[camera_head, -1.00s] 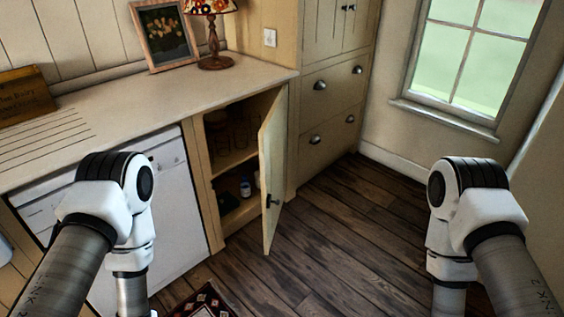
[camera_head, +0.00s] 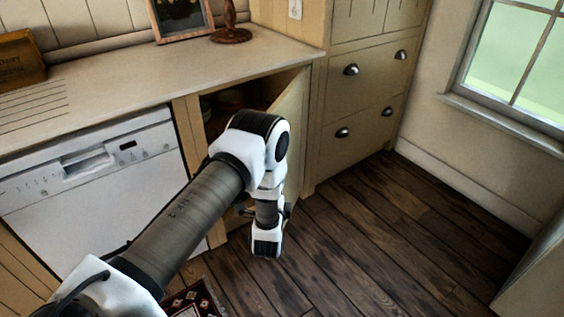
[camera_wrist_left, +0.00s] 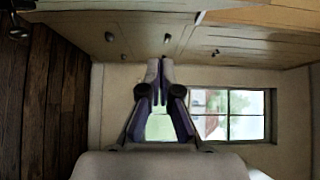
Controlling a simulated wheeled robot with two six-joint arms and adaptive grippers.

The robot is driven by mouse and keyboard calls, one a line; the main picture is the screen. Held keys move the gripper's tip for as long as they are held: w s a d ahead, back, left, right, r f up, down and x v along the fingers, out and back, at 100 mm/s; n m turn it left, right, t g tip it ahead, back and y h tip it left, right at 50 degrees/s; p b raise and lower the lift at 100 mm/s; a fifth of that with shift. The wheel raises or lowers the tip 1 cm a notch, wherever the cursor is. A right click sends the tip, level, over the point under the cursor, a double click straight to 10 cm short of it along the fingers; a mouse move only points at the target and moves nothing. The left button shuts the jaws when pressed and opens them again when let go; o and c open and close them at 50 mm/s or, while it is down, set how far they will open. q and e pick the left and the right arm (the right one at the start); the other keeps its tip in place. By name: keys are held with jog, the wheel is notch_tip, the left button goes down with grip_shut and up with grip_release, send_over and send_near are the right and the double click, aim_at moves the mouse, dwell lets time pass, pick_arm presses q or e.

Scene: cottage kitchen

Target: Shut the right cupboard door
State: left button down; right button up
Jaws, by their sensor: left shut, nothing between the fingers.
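The right cupboard door (camera_head: 292,112) is open and stands out from the cabinet front. Its upper part shows beside my left arm in the head view; much of its lower part and its handle are hidden behind the arm. The dark cupboard opening (camera_head: 222,102) shows to the left of the door. My left arm reaches in front of the cupboard with its wrist turned down. In the left wrist view my left gripper (camera_wrist_left: 154,68) is shut with nothing between its fingertips. I cannot tell whether the gripper or arm touches the door. My right gripper is out of view.
A white dishwasher (camera_head: 95,185) is left of the cupboard, under the countertop (camera_head: 130,82). A drawer unit (camera_head: 362,95) stands to the right. The wooden floor (camera_head: 390,230) is clear at the right. A patterned rug (camera_head: 195,302) lies at the bottom.

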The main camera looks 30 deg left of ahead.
pick_arm(q)
jog(key=w+a, duration=0.7)
jog(key=shift+w+a, duration=0.3)
jog(key=shift+w, duration=0.05)
jog(key=a+b, duration=0.5)
jog(key=a, duration=1.9)
jog(key=shift+w, duration=0.25)
